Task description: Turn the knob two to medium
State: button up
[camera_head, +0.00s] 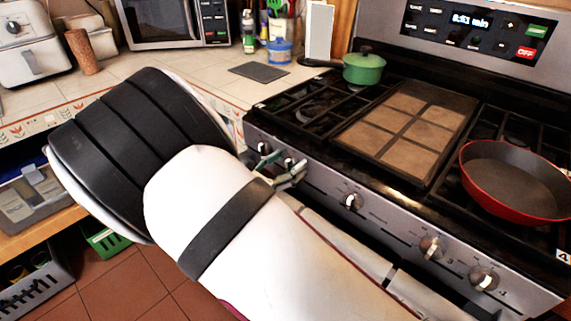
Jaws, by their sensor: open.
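The stove's front panel carries a row of silver knobs. One knob (353,201) is in the middle, and two more (432,247) (484,278) are toward the right end. The knob labels are too small to read, so I cannot tell which is knob two.
My white and black arm covers the left foreground and part of the panel. On the stove are a red pan (515,182), a brown griddle (405,128) and a green pot (364,67). A tiled counter (205,65) with a microwave (175,22) and toaster (30,45) lies left.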

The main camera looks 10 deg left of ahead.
jog(key=c, duration=1.2)
jog(key=shift+n+p, duration=0.3)
jog(key=n+p, duration=0.2)
jog(key=shift+w+a+r+n, duration=0.1)
jog(key=shift+a+n, duration=0.15)
jog(key=shift+n, duration=0.15)
jog(key=shift+w+a+f+n+p, duration=0.1)
jog(key=shift+a+f+n+p, duration=0.3)
jog(key=shift+n, duration=2)
jog(key=shift+w+f+n+p, duration=0.1)
jog(key=shift+f+n+p, duration=0.35)
jog(key=shift+n, duration=1.95)
jog(key=shift+w+a+f+n+p, duration=0.15)
jog(key=shift+n+p, duration=0.5)
jog(key=shift+n, duration=1.75)
